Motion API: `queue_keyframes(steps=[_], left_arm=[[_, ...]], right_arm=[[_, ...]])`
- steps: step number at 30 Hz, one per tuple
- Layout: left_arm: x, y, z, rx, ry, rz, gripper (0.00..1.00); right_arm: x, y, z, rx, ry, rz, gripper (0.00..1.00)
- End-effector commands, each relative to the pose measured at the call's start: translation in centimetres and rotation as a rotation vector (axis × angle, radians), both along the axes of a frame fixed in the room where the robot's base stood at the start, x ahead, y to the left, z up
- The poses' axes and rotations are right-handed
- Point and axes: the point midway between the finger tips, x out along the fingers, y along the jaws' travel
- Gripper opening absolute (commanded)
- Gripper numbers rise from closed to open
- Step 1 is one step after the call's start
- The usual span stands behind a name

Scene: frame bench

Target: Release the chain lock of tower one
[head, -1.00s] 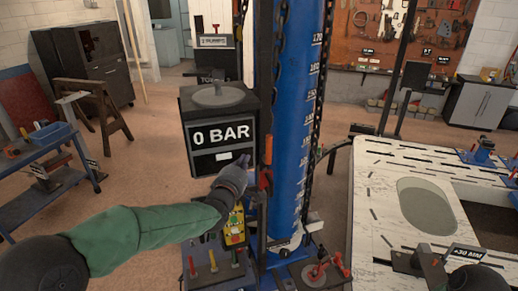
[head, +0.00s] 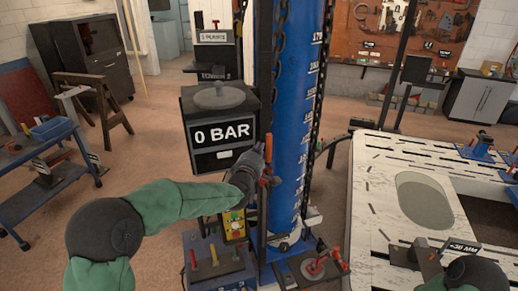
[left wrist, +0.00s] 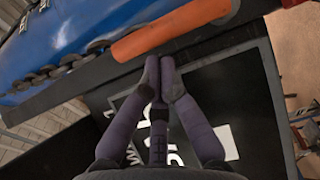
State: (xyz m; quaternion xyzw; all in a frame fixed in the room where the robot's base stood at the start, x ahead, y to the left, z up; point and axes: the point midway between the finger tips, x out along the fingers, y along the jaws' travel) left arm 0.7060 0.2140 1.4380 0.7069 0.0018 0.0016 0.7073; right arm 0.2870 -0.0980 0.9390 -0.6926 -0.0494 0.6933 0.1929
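The blue tower (head: 298,110) stands upright in the middle of the head view, with a dark post along its left side. A chain (head: 321,100) hangs along it, and links also show in the left wrist view (left wrist: 60,68). A red-orange lever (head: 268,147) sits on the dark post; its orange grip (left wrist: 172,29) crosses the top of the left wrist view. My left gripper (head: 262,152) is at the lever. Its fingers (left wrist: 159,62) are together, tips just below the orange grip, with nothing seen between them. Whether they touch it I cannot tell.
A pressure box (head: 222,130) reading 0 BAR stands left of the tower. A pale slotted bench (head: 385,215) fills the right. A blue cart (head: 45,165) stands left, with open floor between.

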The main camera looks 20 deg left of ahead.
Motion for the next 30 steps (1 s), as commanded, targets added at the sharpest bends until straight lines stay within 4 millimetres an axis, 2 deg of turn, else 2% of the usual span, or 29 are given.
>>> queue_keyframes(steps=[20, 30], left_arm=[[0.4, -0.6, 0.5, 0.073, 0.048, -0.001, 0.0], [0.7, -1.0, 0.8, 0.14, 0.096, -0.002, 0.0]], right_arm=[[0.0, 0.0, 1.1, 0.0, 0.0, 0.0, 0.4], [0.0, 0.0, 2.4, 0.0, 0.0, 0.0, 0.4]])
